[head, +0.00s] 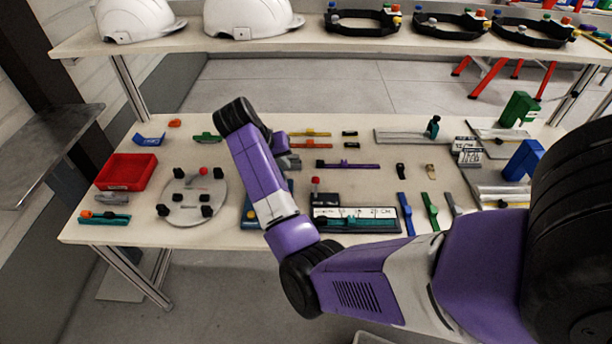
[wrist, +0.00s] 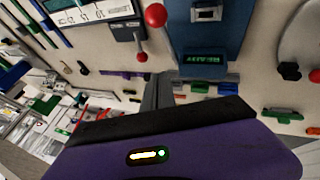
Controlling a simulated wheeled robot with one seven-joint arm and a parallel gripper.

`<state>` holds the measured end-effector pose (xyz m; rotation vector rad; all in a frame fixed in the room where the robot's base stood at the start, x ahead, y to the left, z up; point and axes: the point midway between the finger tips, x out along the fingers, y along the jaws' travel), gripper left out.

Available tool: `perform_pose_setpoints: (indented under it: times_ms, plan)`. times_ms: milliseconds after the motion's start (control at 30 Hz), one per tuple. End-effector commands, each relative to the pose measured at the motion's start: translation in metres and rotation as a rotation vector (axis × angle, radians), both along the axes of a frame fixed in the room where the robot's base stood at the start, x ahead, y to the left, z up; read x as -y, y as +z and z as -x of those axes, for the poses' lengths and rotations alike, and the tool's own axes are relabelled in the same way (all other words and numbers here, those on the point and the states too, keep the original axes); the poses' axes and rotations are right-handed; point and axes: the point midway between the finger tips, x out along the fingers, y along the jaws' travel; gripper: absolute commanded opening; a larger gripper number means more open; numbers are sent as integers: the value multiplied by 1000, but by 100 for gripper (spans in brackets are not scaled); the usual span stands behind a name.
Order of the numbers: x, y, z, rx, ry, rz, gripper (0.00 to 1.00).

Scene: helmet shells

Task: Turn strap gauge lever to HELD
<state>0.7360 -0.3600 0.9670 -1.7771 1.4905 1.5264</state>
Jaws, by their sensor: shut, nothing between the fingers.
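The strap gauge (head: 355,213) lies on the table's front middle, a dark frame with a white scale panel and a teal strap piece. Its lever has a red ball knob (head: 315,180) standing up at the gauge's left end. No HELD mark is readable. My gripper (wrist: 158,88) shows grey fingers, shut and empty, apart from the knob. In the head view my arm partly covers the area left of the gauge.
A blue device (wrist: 204,57) with a green-lit display stands beside the lever. A round grey plate (head: 192,213) with black knobs and a red tray (head: 127,171) are at left. Coloured straps (head: 406,213) lie right of the gauge. Helmet shells (head: 253,18) stand on the rear shelf.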

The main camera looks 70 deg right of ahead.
Motion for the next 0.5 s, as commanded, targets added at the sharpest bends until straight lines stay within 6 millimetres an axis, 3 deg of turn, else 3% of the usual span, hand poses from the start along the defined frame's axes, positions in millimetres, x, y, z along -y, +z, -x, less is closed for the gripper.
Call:
perform_pose_setpoints:
  times_ms: [500]
  plan:
    - [44, -80, 17, -2, -3, -3, 0]
